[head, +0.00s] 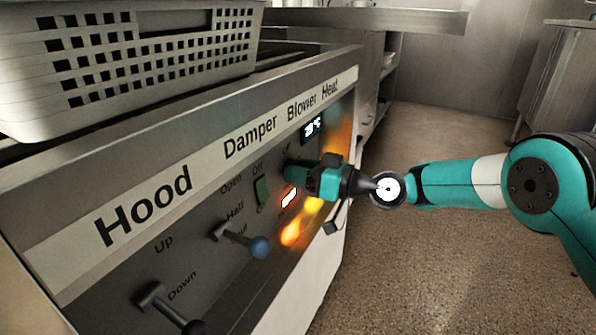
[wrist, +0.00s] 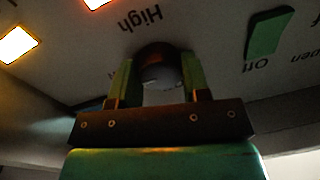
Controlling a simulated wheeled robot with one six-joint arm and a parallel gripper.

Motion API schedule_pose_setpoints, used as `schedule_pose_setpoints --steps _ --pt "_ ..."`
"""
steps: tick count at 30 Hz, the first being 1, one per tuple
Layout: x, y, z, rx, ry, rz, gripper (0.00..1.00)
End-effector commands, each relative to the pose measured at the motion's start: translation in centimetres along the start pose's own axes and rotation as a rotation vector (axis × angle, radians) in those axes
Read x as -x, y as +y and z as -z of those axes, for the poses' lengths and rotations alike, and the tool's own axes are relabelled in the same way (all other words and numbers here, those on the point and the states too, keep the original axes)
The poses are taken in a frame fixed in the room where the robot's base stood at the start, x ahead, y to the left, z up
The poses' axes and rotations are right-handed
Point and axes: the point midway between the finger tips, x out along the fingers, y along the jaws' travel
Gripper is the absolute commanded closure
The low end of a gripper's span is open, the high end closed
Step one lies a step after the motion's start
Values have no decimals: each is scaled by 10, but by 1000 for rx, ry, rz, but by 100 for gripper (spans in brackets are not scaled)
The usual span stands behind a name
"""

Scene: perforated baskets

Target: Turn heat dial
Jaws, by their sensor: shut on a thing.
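The control panel (head: 225,205) carries the words Hood, Damper, Blower and Heat. My gripper (head: 292,169) reaches the panel from the right, below the Heat label (head: 330,88), and hides the dial in the head view. In the wrist view, the heat dial is a dark round knob (wrist: 160,65) between the two fingers of my gripper (wrist: 156,85), which is shut on it. The word High (wrist: 140,20) shows upside down beside the knob. The dial's setting cannot be read. A small display (head: 312,127) above the gripper is lit and seems to read 28°C.
A green blower switch (head: 261,190) is close left of my gripper; it also shows in the wrist view (wrist: 268,32). A damper lever (head: 240,240) and hood lever (head: 170,308) stick out further left. A perforated basket (head: 150,20) stands on top. Open floor (head: 440,260) lies right.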

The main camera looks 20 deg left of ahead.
Motion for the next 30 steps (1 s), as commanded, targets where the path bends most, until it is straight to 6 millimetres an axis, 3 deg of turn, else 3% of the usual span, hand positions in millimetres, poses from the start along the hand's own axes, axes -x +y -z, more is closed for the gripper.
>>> schedule_pose_setpoints --steps 11,30 --pt "6 2 -5 159 -11 -3 81" --pt "5 3 -8 756 -47 -10 81"
